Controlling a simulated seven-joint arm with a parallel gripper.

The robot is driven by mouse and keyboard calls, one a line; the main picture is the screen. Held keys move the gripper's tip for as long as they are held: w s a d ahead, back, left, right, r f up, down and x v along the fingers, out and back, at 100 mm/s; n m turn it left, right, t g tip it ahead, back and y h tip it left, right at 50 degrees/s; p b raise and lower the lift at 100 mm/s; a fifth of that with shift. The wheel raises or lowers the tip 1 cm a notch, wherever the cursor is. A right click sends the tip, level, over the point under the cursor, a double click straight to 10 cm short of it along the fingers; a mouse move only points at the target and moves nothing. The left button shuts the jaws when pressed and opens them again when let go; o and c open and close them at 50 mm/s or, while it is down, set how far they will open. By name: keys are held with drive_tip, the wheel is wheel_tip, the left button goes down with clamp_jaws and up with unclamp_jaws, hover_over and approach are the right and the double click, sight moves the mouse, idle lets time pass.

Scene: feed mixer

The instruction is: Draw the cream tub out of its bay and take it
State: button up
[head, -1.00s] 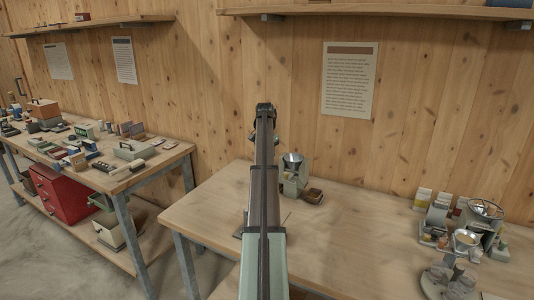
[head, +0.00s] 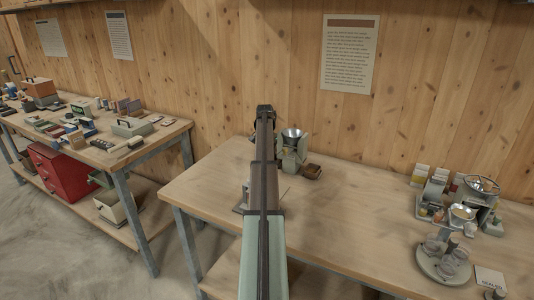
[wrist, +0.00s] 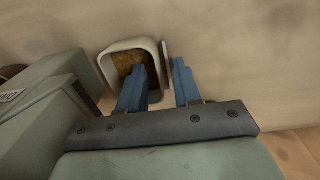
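In the wrist view, a cream tub (wrist: 105,68) with a rounded rim and brown, grainy contents sits beside a grey-green housing. My gripper (wrist: 158,66) has two blue fingers set apart. The left finger overlaps the tub's opening, and the right finger is beyond its right wall, so that wall lies between them. I cannot tell whether either finger touches it. In the head view, the grey-green mixer (head: 292,150) with a metal funnel stands on the bench behind my arm. My gripper and the cream tub are hidden there by the arm.
A scale and dishes (head: 462,213) and a round tray of cups (head: 440,265) stand at the bench's right. The middle of the bench (head: 350,220) is clear. A cluttered second bench (head: 165,140) stands left.

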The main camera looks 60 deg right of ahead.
drive_tip(key=shift+c, duration=0.3)
clamp_jaws()
drive_tip(key=shift+a, duration=0.2)
drive_tip(key=shift+a, duration=4.8)
drive_tip(key=shift+o, duration=0.2)
unclamp_jaws()
